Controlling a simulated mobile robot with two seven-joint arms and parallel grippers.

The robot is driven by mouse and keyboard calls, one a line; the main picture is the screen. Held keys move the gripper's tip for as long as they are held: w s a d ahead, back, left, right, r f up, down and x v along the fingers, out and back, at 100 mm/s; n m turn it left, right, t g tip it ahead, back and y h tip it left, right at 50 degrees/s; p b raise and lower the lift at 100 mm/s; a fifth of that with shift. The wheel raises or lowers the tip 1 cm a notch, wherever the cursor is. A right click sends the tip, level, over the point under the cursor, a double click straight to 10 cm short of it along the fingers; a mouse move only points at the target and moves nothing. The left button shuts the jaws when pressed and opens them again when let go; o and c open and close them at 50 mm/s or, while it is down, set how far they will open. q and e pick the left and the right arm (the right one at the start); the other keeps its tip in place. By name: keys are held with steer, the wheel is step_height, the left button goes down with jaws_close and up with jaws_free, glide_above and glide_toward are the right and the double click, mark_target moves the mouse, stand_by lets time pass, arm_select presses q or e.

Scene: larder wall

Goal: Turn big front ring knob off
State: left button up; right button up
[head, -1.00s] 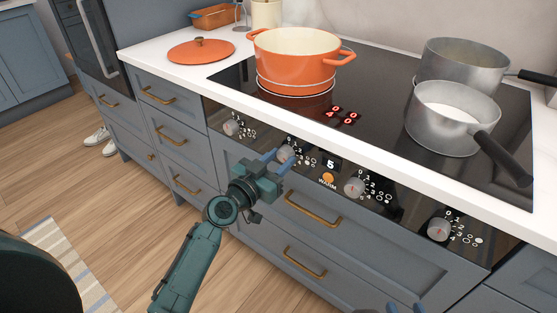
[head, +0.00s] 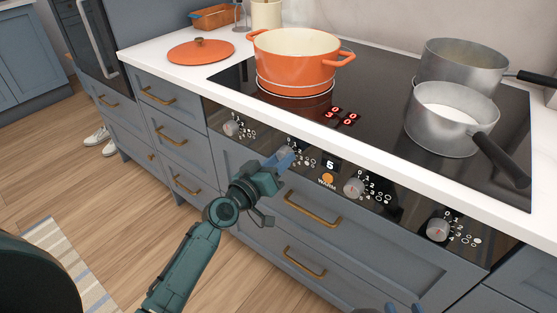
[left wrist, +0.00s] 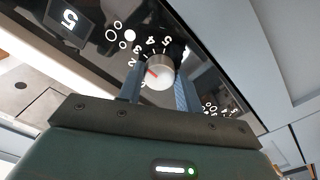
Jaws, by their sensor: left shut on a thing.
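The ring knob (left wrist: 160,71) in my left gripper is round and silvery, second from the left on the black control strip. Its red mark points to the lower-middle numbers of its scale in the left wrist view. My left gripper (head: 279,160) is shut on this knob, with one blue finger on each side; the fingers also show in the left wrist view (left wrist: 156,92). The red digits (head: 342,117) on the hob show a 3 at front left and zeros elsewhere. My right gripper (head: 404,308) shows only two separated blue fingertips at the bottom edge.
Other knobs (head: 232,127), (head: 354,188), (head: 438,229) sit along the strip, with a lit display (head: 329,165) and an orange WARM button (head: 327,179). An orange pot (head: 297,65) and grey pans (head: 450,125) stand on the hob. Drawer handles (head: 312,210) stick out below.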

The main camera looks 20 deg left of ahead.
arm_select(q)
steer(key=n+p, duration=0.1)
steer(key=n, duration=0.6)
steer(key=n+p, duration=0.1)
steer(key=n, duration=0.5)
steer(key=shift+r+n, duration=0.2)
steer(key=shift+n, duration=0.2)
steer(key=shift+n+p, duration=0.35)
steer(key=shift+n, duration=1.75)
arm_select(e)
steer(key=shift+w+a+f+g, duration=0.3)
steer(key=shift+a+g, duration=0.2)
steer(key=shift+a, duration=0.1)
arm_select(q)
steer(key=o, duration=0.9)
steer(key=shift+o, duration=0.4)
arm_select(e)
steer(key=shift+w+r, duration=0.1)
